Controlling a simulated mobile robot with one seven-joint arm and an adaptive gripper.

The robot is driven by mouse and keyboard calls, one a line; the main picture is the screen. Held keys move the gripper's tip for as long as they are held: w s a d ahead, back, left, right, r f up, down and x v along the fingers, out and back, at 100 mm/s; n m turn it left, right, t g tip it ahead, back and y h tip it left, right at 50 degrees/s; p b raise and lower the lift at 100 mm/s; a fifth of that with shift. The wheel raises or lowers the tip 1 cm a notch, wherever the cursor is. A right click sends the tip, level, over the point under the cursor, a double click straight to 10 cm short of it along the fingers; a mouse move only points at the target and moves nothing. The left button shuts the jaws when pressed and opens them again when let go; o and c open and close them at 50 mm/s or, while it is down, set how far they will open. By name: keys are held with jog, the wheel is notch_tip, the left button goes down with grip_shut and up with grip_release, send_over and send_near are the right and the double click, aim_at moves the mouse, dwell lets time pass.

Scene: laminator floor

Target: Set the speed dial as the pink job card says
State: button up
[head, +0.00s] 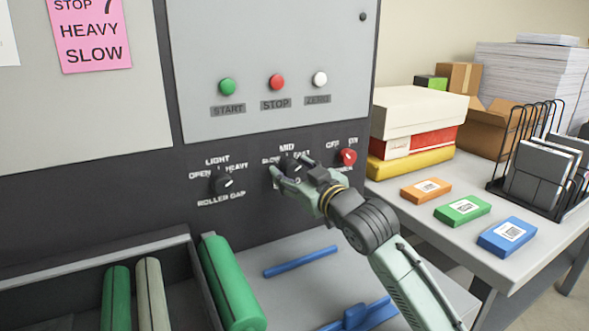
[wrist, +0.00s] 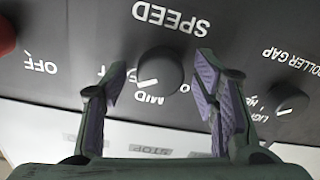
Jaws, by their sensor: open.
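The pink job card (head: 90,33) at the upper left of the head view reads STOP 7, HEAVY, SLOW. The black speed dial (wrist: 160,73) is in the wrist view, where its labels are upside down. Its white pointer line slants to the lower left, near MID and toward the FAST side. My gripper (wrist: 158,80) is open, with one finger on each side of the dial and visible gaps between. SLOW is mostly hidden by a finger in the wrist view. In the head view, my gripper (head: 287,170) partly covers the dial (head: 293,164).
The roller gap dial (head: 222,184) is left of my gripper, its pointer toward HEAVY. A red OFF/ON knob (head: 347,157) is close on the right. Green (head: 227,87), red (head: 277,82) and white (head: 320,79) buttons sit above. A table (head: 410,215) with boxes stands at right.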

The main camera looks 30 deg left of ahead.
jog(key=shift+c, duration=0.3)
jog(key=c, duration=1.1)
